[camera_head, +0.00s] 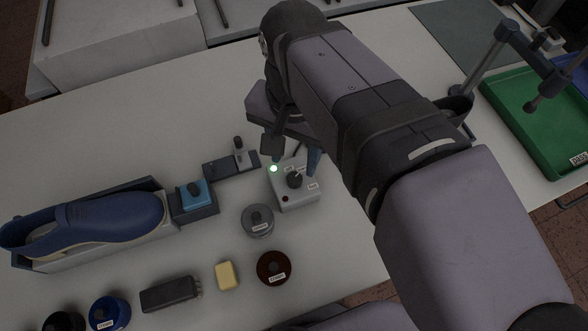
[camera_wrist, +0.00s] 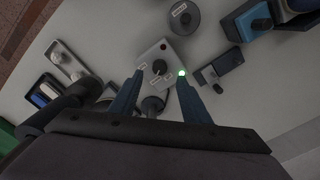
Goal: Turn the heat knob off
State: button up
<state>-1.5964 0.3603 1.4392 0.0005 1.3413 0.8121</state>
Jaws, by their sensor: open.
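A light grey control box (camera_head: 298,192) stands on the table below my gripper. The heat knob (camera_head: 294,180), dark and round with a small pointer, is on its top among small white labels too small to read. A green light (camera_head: 273,168) glows at one corner, and a dark red spot (camera_head: 285,199) is at another. In the wrist view the knob (camera_wrist: 159,67) shows between the fingertips of my open gripper (camera_wrist: 161,76). The gripper, also in the head view (camera_head: 294,160), is empty, above the box. I cannot tell its exact height over the knob.
A grey labelled tin (camera_head: 258,221), a brown tin (camera_head: 274,268), a yellow block (camera_head: 227,275) and a dark brush (camera_head: 170,293) lie nearby. A blue shoe (camera_head: 100,218) lies in a holder at left. A dark fixture (camera_head: 230,164) stands beside the box. A green tray (camera_head: 540,125) is at right.

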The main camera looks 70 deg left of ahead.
aim_at(294, 178)
jog(key=shift+f, duration=3.65)
jog(key=shift+p, duration=0.3)
jog(key=c, duration=1)
